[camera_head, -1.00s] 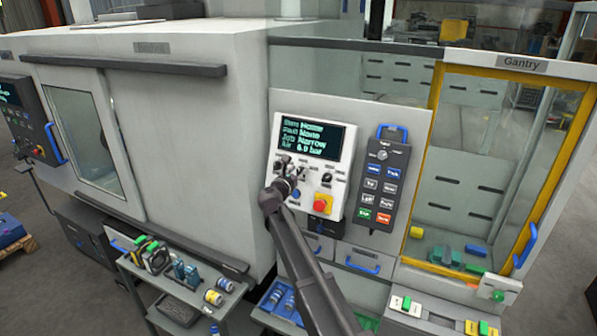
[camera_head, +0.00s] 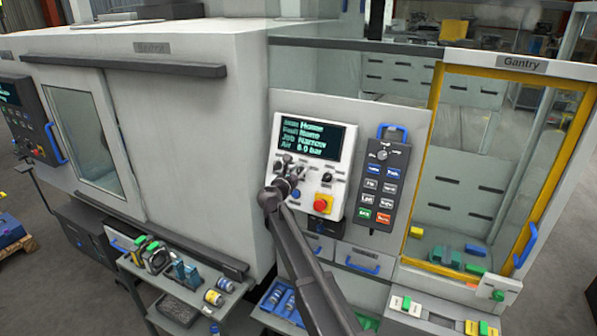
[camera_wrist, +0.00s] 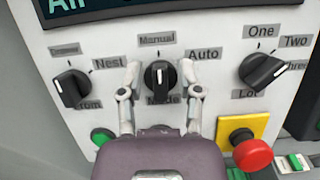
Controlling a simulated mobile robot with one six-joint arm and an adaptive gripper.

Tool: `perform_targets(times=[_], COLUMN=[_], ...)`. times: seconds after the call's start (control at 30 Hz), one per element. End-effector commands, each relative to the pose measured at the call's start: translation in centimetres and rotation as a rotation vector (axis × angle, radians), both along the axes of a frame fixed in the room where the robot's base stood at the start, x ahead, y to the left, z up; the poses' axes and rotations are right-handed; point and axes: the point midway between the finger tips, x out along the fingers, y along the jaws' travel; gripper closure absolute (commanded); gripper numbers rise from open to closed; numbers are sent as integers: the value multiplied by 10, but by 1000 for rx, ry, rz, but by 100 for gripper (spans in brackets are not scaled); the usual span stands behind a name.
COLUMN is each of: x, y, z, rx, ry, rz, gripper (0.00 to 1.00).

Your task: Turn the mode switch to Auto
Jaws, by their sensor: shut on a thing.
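The mode switch (camera_wrist: 160,79) is a black rotary knob with a white pointer line on the white control panel (camera_head: 338,172). Its pointer stands upright, toward the "Manual" label (camera_wrist: 157,40). The "Auto" label (camera_wrist: 204,54) is to its upper right, and the "Mode" label below is partly covered. My gripper (camera_wrist: 160,72) has one finger on each side of the knob and is shut on it. In the head view my gripper (camera_head: 286,177) is at the panel's left side and hides the mode switch.
A left knob (camera_wrist: 71,88) with a "Nest" label and a right knob (camera_wrist: 263,71) flank the switch. A red emergency button (camera_wrist: 252,154) on a yellow plate is at lower right, and a green button (camera_wrist: 102,137) at lower left. A keypad pendant (camera_head: 380,185) hangs right of the panel.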

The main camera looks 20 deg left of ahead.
Motion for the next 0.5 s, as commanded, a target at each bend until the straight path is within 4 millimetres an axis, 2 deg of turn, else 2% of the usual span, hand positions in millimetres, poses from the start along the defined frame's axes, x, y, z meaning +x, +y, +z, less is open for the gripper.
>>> perform_targets(times=[0.27, 0.5], x=[0, 0], y=[1, 0], z=[1, 1], rx=[141, 333], ry=[-10, -27], rz=[-50, -121], gripper=[100, 100])
